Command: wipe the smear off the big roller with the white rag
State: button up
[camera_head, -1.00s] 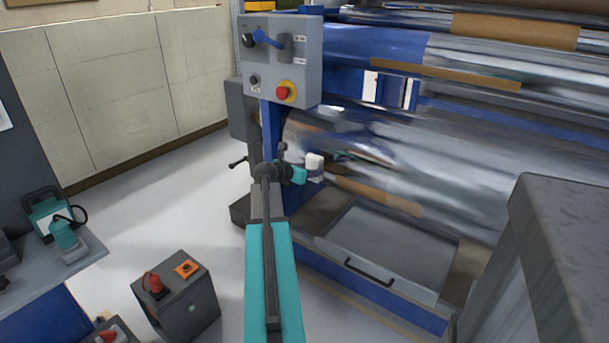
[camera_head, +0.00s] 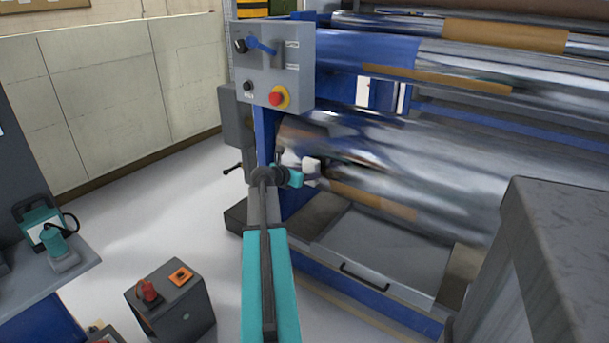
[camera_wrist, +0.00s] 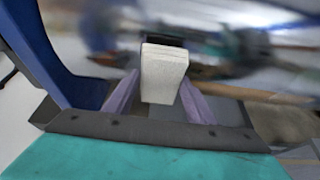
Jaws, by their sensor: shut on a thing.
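The big roller (camera_head: 400,165) is the wide shiny metal cylinder at the right in the head view. Its surface is full of blurred reflections, and I cannot make out the smear. The white rag (camera_head: 311,166) is a small white block at the end of my arm, close to the roller's left end. It also shows in the wrist view as a white pad (camera_wrist: 163,74). My gripper (camera_head: 305,178) is shut on the rag; its purple-grey fingers (camera_wrist: 160,98) lie on both sides of it. I cannot tell whether the rag touches the roller.
A grey control box (camera_head: 272,62) with a red button hangs above my arm. A grey tray with a handle (camera_head: 375,255) lies below the roller. A grey cabinet (camera_head: 545,260) stands at the front right. A small grey box (camera_head: 172,302) stands on the floor at the left.

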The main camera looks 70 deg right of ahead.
jog(key=shift+s+d+p, duration=0.15)
jog(key=shift+d+p, duration=0.15)
jog(key=shift+d, duration=0.3)
jog(key=shift+s+d+p, duration=0.15)
jog(key=shift+d+p, duration=0.15)
jog(key=shift+d, duration=0.25)
dwell(0.7)
jog(key=shift+s+a, duration=0.1)
jog(key=shift+s+a+r+p, duration=0.1)
jog(key=shift+s+a+p, duration=0.1)
jog(key=shift+s+p, duration=0.3)
jog(key=shift+s+a+p, duration=0.15)
jog(key=shift+s+p, duration=0.2)
jog(key=shift+s, duration=0.25)
jog(key=shift+s+a, duration=0.15)
jog(key=shift+s, duration=0.3)
jog(key=shift+s+p, duration=0.1)
jog(key=shift+p, duration=0.2)
jog(key=shift+s+a+p, duration=0.15)
jog(key=shift+s+p, duration=0.3)
jog(key=shift+s, duration=0.35)
jog(key=shift+s+a+p, duration=0.1)
jog(key=shift+s+p, duration=0.3)
jog(key=shift+s, duration=0.4)
jog(key=shift+s+a+p, duration=0.3)
jog(key=shift+s+p, duration=0.2)
jog(key=shift+s, duration=0.35)
jog(key=shift+s+a+p, duration=0.25)
jog(key=shift+s+p, duration=0.1)
jog(key=shift+s, duration=0.45)
